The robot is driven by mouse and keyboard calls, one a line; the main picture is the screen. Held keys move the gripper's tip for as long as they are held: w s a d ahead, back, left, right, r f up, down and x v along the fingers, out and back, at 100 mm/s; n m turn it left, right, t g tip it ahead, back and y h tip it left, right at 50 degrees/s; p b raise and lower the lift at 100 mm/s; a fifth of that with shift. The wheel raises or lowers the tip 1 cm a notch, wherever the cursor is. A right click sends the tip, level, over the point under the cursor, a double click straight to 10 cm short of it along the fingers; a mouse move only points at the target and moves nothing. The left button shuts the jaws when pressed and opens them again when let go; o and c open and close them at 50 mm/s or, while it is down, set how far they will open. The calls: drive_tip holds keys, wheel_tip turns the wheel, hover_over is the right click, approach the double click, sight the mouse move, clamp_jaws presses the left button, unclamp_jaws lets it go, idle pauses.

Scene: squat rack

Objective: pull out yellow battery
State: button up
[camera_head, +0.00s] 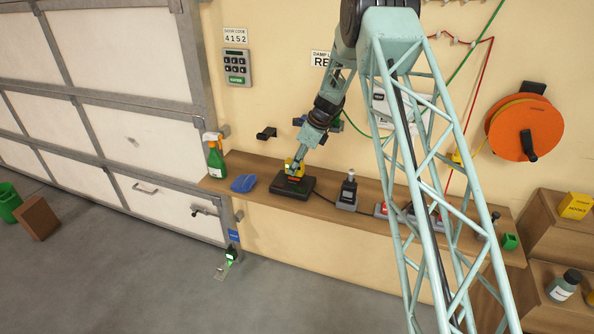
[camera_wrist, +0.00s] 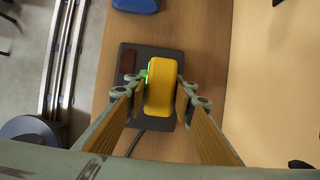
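The yellow battery (camera_wrist: 161,87) stands in a dark charger base (camera_wrist: 126,66) on the wooden shelf. A small green light glows at its left edge in the wrist view. My gripper (camera_wrist: 161,98) is right at the battery, with one finger on each side. The fingers lie close along its sides; I cannot tell whether they press on it or leave a thin gap. In the head view my gripper (camera_head: 294,168) reaches down to the charger (camera_head: 292,189), and the battery is mostly hidden behind it.
A blue object (camera_head: 243,183) and a green spray bottle (camera_head: 215,160) stand left of the charger on the shelf (camera_head: 262,168). A grey device (camera_head: 347,190) stands to its right. The wall is close behind, with a black bracket (camera_head: 266,133) above. A cable leaves the charger.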

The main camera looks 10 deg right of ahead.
drive_tip(key=c, duration=0.6)
drive_tip(key=shift+r+p, duration=0.6)
drive_tip(key=shift+r, duration=0.2)
drive_tip(key=shift+c, duration=0.2)
idle(0.8)
drive_tip(key=shift+r+p, duration=2.8)
drive_tip(key=shift+r, duration=1.6)
